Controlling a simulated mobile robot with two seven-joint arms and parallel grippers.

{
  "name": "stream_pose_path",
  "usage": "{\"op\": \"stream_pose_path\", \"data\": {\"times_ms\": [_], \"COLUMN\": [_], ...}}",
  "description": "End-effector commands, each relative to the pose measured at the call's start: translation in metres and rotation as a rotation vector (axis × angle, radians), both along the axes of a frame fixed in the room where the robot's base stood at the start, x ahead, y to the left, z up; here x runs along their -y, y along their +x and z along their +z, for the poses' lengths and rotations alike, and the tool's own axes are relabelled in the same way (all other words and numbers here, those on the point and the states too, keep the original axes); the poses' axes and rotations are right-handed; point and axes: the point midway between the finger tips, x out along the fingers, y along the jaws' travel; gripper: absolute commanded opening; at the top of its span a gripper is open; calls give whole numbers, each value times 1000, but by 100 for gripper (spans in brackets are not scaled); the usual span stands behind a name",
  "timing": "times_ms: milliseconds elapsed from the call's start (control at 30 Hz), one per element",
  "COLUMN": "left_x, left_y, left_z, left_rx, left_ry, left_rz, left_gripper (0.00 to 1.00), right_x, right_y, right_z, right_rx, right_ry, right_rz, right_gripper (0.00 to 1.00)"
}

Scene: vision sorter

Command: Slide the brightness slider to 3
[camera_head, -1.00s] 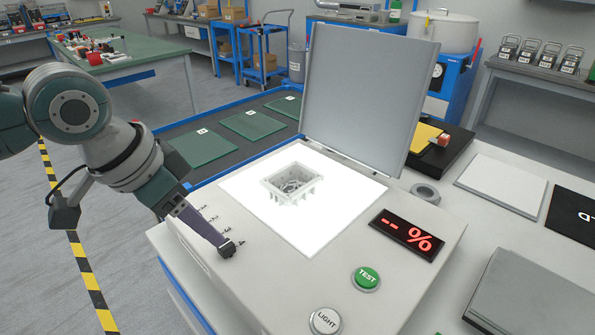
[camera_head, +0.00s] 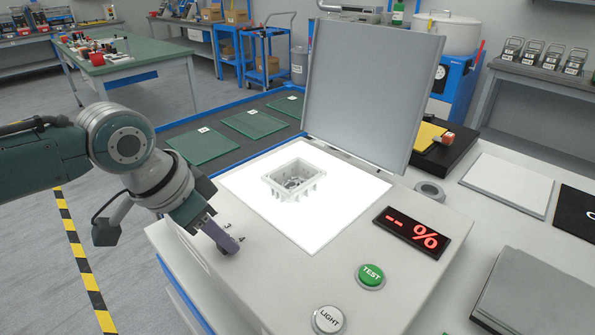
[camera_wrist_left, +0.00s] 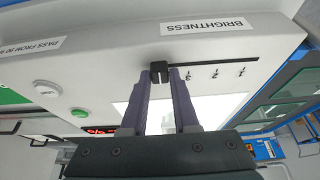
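The brightness slider is on the light box's left edge. Its black knob (camera_wrist_left: 159,71) shows in the wrist view between my left fingertips, at the left end of the dark slot (camera_wrist_left: 225,61). In the head view the left gripper (camera_head: 231,245) hides the knob and some marks. The BRIGHTNESS label (camera_wrist_left: 206,25) is upside down in the wrist view. My right gripper is out of view.
A white part (camera_head: 297,185) stands on the lit panel (camera_head: 322,225) beside the gripper. The raised lid (camera_head: 372,95) is behind it. A TEST button (camera_head: 370,275), LIGHT button (camera_head: 328,319) and red display (camera_head: 412,232) are to the right.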

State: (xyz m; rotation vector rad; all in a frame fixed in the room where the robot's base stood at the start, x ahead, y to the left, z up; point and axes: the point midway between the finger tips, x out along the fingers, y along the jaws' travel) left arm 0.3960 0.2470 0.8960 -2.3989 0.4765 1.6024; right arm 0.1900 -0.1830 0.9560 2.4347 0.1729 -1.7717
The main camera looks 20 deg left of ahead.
Motion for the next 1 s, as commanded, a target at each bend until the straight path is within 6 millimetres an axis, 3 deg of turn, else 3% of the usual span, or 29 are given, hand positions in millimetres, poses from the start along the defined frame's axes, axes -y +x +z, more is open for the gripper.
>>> {"op": "stream_pose_path", "data": {"times_ms": [33,233,1000], "left_x": [0,0,0], "left_y": [0,0,0], "left_z": [0,0,0], "left_rx": [0,0,0], "left_ry": [0,0,0], "left_rz": [0,0,0], "left_gripper": [22,0,0], "right_x": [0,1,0], "right_y": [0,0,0], "right_z": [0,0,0], "right_rx": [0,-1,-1], "right_ry": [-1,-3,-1], "right_rz": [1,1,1], "right_gripper": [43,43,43]}}
